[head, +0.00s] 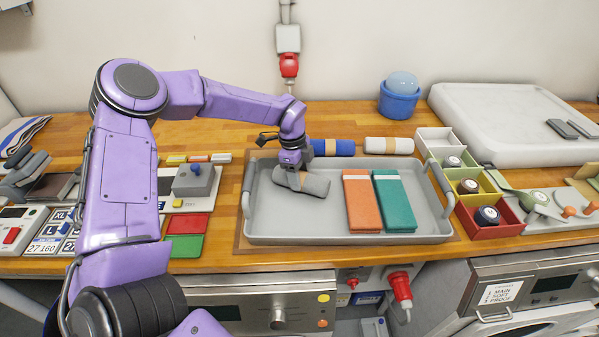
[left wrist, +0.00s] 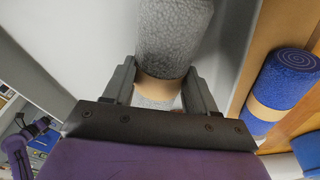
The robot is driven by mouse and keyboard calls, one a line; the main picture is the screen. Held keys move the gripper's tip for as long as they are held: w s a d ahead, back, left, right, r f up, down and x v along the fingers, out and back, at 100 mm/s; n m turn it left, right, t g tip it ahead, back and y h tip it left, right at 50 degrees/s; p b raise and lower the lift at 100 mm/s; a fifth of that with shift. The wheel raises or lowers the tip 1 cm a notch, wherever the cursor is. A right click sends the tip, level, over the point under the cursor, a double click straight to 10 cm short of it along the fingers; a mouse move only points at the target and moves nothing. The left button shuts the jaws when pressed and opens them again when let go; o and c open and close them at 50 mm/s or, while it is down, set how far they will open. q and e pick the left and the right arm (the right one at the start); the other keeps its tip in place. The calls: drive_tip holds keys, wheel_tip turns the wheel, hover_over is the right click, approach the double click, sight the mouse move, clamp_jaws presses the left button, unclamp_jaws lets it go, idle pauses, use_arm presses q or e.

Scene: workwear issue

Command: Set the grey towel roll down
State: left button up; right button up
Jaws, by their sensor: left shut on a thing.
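The grey towel roll (head: 308,185) has a tan band around its middle. It is at the back left of the grey tray (head: 270,228), and I cannot tell whether it touches the tray floor. My left gripper (head: 290,168) comes down over it from above and is shut on it. In the left wrist view the roll (left wrist: 173,35) lies between the two fingers (left wrist: 157,90), which grip at the tan band. My right gripper is in neither view.
An orange folded towel (head: 362,205) and a teal one (head: 394,205) lie in the tray's right half. A blue roll (head: 335,148) and a cream roll (head: 389,146) lie behind the tray. Small coloured bins (head: 482,215) stand right. The tray's front left is clear.

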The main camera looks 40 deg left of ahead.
use_arm(q)
drive_tip(key=shift+f, duration=0.2)
drive_tip(key=o, duration=1.1)
drive_tip(key=shift+r, duration=0.25)
drive_tip(key=r, duration=0.4)
drive_tip(key=a+r+b, duration=0.1)
drive_tip(key=r, duration=0.3)
drive_tip(key=r+b, duration=0.1)
drive_tip(key=r, duration=0.3)
drive_tip(key=shift+s+a, duration=0.25)
drive_tip(key=shift+a, duration=0.1)
